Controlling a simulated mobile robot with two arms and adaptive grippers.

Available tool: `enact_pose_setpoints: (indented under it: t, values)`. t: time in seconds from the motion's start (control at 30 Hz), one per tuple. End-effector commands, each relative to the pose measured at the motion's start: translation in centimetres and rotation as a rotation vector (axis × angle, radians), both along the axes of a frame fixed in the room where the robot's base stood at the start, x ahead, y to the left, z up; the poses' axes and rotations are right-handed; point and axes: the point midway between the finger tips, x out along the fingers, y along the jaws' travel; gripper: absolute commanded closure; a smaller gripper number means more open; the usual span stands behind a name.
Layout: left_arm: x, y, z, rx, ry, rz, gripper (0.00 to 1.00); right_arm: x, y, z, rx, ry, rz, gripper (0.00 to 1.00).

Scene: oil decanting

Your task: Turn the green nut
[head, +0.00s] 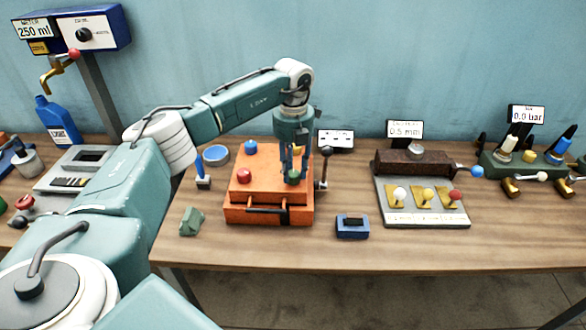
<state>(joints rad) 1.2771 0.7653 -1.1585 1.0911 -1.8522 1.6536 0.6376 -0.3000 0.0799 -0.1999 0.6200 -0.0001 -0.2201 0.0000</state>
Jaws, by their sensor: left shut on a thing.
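The green nut (293,177) sits on the top of an orange box (268,212), near its front right corner. My left gripper (293,172) points down from above with its fingers around the green nut, shut on it. The fingers hide part of the nut. A red nut (244,176) stands at the front left of the box top and a blue nut (251,147) at the back. My right gripper is not in view.
A lever (323,168) stands at the box's right side. A blue block (352,227), a green block (191,221) and a blue-handled tool (203,174) lie nearby. A panel with coloured knobs (424,216) is to the right. Bare wood shows in front.

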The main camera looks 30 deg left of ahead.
Motion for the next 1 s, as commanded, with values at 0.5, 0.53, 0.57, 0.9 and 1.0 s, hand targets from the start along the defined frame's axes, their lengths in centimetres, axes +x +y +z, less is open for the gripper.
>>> enact_pose_setpoints:
  t: [0.5, 0.53, 0.57, 0.9, 1.0]
  values:
    - [0.3, 0.1, 0.3, -0.001, -0.01, 0.003, 0.49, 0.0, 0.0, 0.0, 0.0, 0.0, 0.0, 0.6]
    - [0.3, 0.1, 0.2, 0.0, -0.009, 0.003, 0.49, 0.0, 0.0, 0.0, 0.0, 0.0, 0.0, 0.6]
    - [0.2, 0.1, 0.2, 0.0, -0.009, 0.003, 0.49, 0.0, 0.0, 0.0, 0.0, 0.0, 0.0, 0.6]
    - [0.2, 0.1, 2.0, 0.0, -0.009, 0.002, 0.49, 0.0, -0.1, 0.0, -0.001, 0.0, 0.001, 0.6]
    - [0.3, 0.0, 4.0, -0.001, -0.01, 0.002, 0.49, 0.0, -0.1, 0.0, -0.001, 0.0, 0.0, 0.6]
